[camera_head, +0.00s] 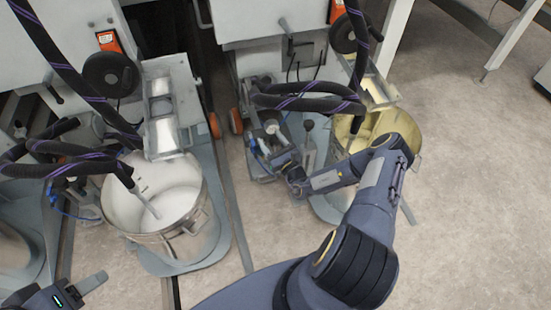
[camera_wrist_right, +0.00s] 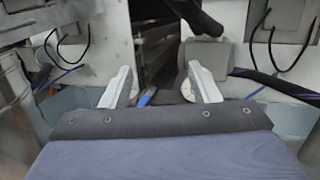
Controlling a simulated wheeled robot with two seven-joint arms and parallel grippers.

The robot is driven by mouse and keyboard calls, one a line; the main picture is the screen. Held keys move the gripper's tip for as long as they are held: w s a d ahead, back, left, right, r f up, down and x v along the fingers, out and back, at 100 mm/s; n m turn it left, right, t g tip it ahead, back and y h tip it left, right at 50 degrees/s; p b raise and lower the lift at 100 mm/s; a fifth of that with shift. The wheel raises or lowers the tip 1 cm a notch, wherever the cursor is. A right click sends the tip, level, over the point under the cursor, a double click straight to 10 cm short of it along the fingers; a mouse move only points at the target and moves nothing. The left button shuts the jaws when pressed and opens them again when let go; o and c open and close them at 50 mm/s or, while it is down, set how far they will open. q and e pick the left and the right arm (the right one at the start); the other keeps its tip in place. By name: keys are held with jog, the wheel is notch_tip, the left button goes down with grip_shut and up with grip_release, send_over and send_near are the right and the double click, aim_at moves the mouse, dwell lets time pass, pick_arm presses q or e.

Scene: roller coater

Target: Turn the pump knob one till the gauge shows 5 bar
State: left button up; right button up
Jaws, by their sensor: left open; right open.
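My right arm reaches over the floor to the pump unit (camera_head: 262,128) between the two machines. My right gripper (camera_head: 264,155) is beside this unit, and its fingers are small and partly hidden there. In the right wrist view, my right gripper (camera_wrist_right: 160,72) is open, with two pale fingers apart. A pale round part (camera_wrist_right: 187,90) shows near the right finger; I cannot tell whether it is the pump knob or touches the finger. I cannot make out a gauge or its reading. My left gripper (camera_head: 84,286) is open at the bottom left, away from the pumps.
A steel pot of white liquid (camera_head: 166,195) stands left of the pump unit, and a pot of yellow liquid (camera_head: 385,125) stands to its right, partly behind my arm. Dark hoses (camera_head: 310,95) hang around both. A blue hose (camera_wrist_right: 147,97) lies between the fingers. The right floor is clear.

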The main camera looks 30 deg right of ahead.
aim_at(275, 145)
notch_tip(275, 145, down, 11)
jog(key=s+d+m+g+h+b, duration=0.2)
jog(key=s+d+m+h, duration=0.1)
jog(key=m+h, duration=0.15)
jog(key=shift+h, duration=0.25)
jog(key=b+x, duration=0.2)
jog(key=x, duration=0.5)
jog(key=shift+a+f, duration=0.2)
jog(key=shift+w+d+r, duration=0.1)
jog(key=shift+w, duration=0.35)
pick_arm(q)
notch_tip(275, 145, down, 6)
jog(key=shift+r, duration=0.15)
pick_arm(e)
jog(key=shift+c, duration=0.2)
jog(key=c, duration=0.9)
